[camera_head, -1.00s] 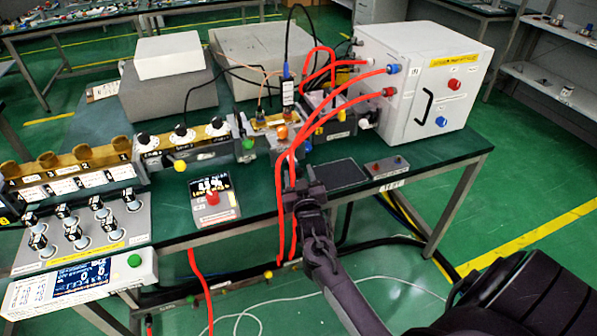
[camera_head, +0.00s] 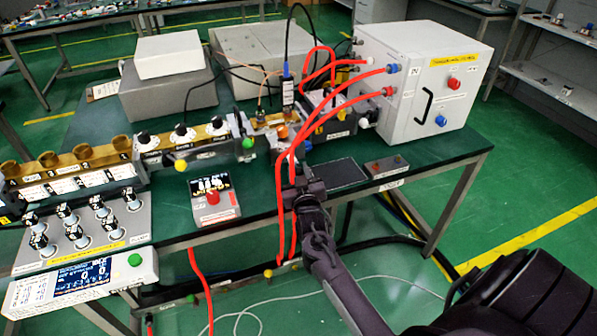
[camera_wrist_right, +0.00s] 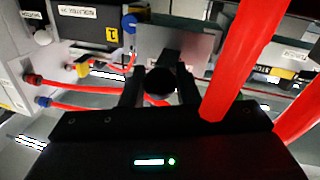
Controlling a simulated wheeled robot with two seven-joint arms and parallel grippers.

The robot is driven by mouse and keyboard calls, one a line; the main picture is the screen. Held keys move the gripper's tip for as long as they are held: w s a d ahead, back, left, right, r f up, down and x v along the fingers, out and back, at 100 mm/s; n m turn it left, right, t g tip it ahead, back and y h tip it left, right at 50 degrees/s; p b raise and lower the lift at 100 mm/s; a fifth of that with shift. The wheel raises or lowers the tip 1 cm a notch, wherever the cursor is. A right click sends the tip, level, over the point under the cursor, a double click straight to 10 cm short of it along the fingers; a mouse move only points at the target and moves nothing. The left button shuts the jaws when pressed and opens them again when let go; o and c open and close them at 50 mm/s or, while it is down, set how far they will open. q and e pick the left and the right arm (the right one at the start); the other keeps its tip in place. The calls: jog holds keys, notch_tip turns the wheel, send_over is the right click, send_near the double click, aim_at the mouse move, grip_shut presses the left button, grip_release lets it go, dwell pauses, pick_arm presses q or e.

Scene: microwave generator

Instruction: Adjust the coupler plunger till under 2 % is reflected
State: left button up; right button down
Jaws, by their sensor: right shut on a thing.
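My right gripper (camera_wrist_right: 160,85) is shut on a dark round knob (camera_wrist_right: 160,79) in the right wrist view. The knob, apparently the coupler plunger's end, sits between the fingers in front of a grey metal block (camera_wrist_right: 200,48). In the head view the right gripper (camera_head: 303,178) is beside the red hoses at the table's front edge, and its grip is hidden there. A small meter (camera_head: 213,200) with a lit display and a red knob stands left of it. Its digits are too blurred to read surely. My left gripper is not in view.
Red hoses (camera_head: 282,205) hang close beside the right gripper and cross the right wrist view. A white cabinet (camera_head: 425,85) stands behind. A dark flat panel (camera_head: 340,174) and a small button box (camera_head: 387,167) lie to the right.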

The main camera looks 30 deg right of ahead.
jog(key=shift+s+a, duration=0.1)
jog(key=shift+s, duration=0.2)
jog(key=c, duration=1.1)
grip_release()
jog(key=shift+c, duration=0.2)
jog(key=v, duration=0.7)
jog(key=shift+s, duration=0.35)
jog(key=shift+a, duration=0.15)
jog(key=s+a+f+n+g+y, duration=0.1)
jog(key=s+a+f+g+y, duration=0.2)
jog(key=f, duration=0.7)
jog(key=s+a+f+n+g+y, duration=0.1)
jog(key=s+a+f, duration=0.3)
jog(key=f, duration=0.6)
jog(key=s+a+f+n+g+y, duration=0.2)
jog(key=s+a+f+g, duration=0.15)
jog(key=f, duration=0.75)
jog(key=s+f+g, duration=0.2)
jog(key=s+f, duration=0.4)
jog(key=s, duration=0.5)
jog(key=s+f+g+y, duration=0.1)
jog(key=s+f+g, duration=0.2)
jog(key=s, duration=0.7)
jog(key=s+a+f+n+g, duration=0.1)
jog(key=s+f+g, duration=0.2)
jog(key=s+f, duration=0.5)
jog(key=s, duration=0.3)
jog(key=shift+s+f+y, duration=0.3)
jog(key=shift+s+f, duration=0.05)
